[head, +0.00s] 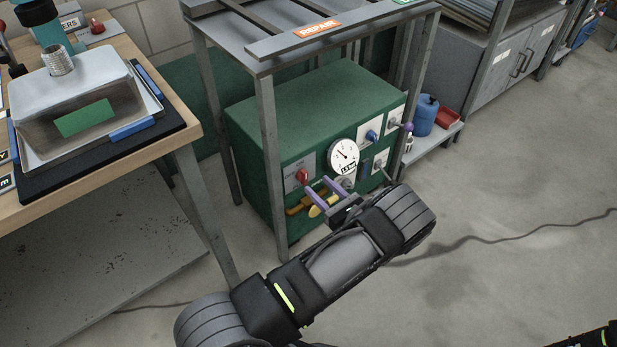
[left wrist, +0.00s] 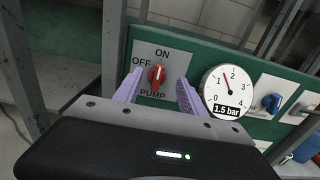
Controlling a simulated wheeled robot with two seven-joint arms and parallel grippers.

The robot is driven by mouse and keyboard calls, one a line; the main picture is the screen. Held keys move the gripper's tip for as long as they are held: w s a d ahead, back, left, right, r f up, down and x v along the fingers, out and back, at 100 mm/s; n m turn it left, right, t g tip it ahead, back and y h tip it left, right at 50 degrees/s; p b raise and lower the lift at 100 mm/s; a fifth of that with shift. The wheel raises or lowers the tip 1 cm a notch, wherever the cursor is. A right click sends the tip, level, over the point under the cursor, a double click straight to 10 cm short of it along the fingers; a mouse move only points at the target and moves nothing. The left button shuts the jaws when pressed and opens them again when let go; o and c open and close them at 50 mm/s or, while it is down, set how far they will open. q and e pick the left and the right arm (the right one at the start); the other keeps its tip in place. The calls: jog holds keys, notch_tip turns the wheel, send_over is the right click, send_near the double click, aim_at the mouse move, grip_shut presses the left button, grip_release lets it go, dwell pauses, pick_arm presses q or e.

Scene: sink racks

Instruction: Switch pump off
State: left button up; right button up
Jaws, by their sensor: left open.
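The red pump knob (left wrist: 156,78) sits on a grey plate (left wrist: 174,60) marked ON, OFF and PUMP, and it appears to point up toward ON. In the head view the red knob (head: 302,176) is on the front of the green cabinet (head: 300,105). My left gripper (left wrist: 160,82) is open, with one purple finger to each side of the knob and the knob showing between them. I cannot tell whether the fingers touch it. The left gripper also shows in the head view (head: 322,188). My right gripper is not in view.
A round gauge (left wrist: 228,90) reading 1.5 bar sits right of the knob. A blue valve handle (left wrist: 271,102) is further right. Yellow pipework (head: 298,209) lies below. A grey rack (head: 267,150) has a leg close to the left of the panel.

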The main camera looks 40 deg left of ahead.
aim_at(306, 175)
pick_arm(q)
jog(key=x, duration=0.5)
jog(key=shift+w+a+b, duration=0.1)
jog(key=shift+a+b, duration=0.2)
jog(key=shift+a, duration=0.05)
jog(key=shift+c, duration=0.5)
grip_shut()
